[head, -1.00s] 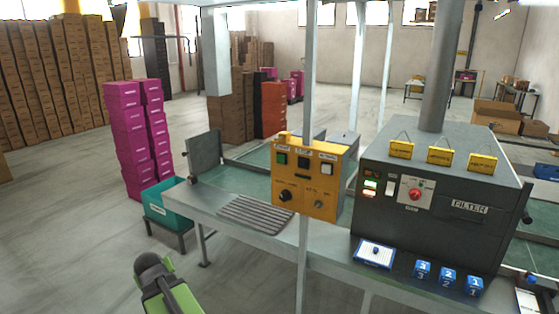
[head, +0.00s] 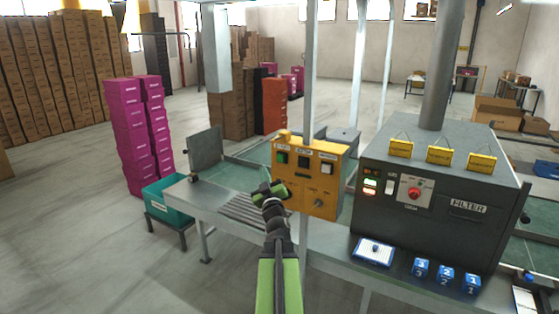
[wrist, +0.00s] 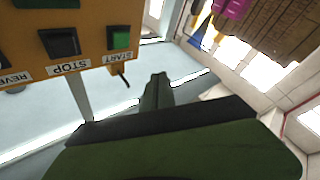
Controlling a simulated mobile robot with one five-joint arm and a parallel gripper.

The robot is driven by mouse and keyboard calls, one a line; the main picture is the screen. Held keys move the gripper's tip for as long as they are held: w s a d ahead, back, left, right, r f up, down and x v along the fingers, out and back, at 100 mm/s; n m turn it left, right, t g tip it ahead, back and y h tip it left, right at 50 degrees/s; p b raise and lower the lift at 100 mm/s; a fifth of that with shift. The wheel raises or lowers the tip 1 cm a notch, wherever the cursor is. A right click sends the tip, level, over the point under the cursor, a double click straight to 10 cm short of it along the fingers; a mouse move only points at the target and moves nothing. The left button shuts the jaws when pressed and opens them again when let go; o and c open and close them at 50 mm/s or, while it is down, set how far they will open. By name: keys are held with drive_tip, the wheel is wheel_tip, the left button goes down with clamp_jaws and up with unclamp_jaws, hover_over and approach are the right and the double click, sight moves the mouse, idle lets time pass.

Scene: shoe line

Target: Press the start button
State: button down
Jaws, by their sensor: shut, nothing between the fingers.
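The yellow control box (head: 318,184) is fixed to a post above the bench. Its green start button (head: 282,158) is at the upper left of its face, beside the dark stop button (head: 302,161). The wrist view shows the box upside down, with the green button (wrist: 121,38) labelled START and the dark one (wrist: 60,42) labelled STOP. My gripper (head: 270,190) is shut and empty, in front of the box's left edge and lower than the start button in the head view. In the wrist view its fingertips (wrist: 157,80) are apart from the button, down and right of it.
A dark filter machine (head: 440,195) with a red knob stands on the bench right of the box. A ribbed grey mat (head: 238,212) lies behind my arm. A teal bin (head: 165,200) and stacked pink boxes (head: 138,135) stand left.

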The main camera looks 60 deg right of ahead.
sight(281, 158)
drive_tip(key=shift+d, duration=4.4)
drive_tip(key=shift+d, duration=0.4)
